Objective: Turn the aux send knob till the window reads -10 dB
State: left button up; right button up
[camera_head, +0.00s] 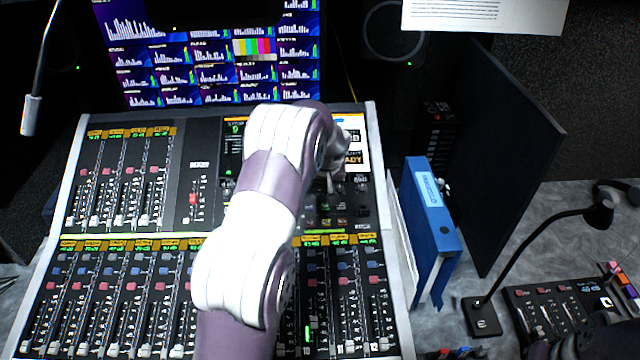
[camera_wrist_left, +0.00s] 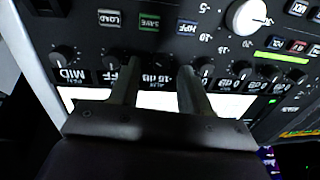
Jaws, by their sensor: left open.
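My left gripper (camera_head: 335,183) is over the upper right of the mixing console (camera_head: 385,250). Its arm hides much of the panel in the head view. In the left wrist view the two open fingers (camera_wrist_left: 157,78) reach down to a row of small dark knobs, with a dark knob (camera_wrist_left: 158,62) partly visible between them. I cannot tell whether they touch it. A small dark window (camera_wrist_left: 157,77) shows between the fingers with upside-down characters, too small to read surely. My right gripper is not seen.
A white knob (camera_wrist_left: 247,15) with a printed scale stands close by, and a MID knob (camera_wrist_left: 62,55) is at the left. Small labelled buttons line the panel. Blue binders (camera_head: 433,235) stand right of the console.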

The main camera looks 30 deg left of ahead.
pick_arm(q)
jog(key=shift+x, duration=0.85)
grip_shut()
jog(key=shift+s+m+t, duration=0.1)
jog(key=shift+m+t, duration=0.2)
jog(key=shift+m, duration=2.6)
grip_release()
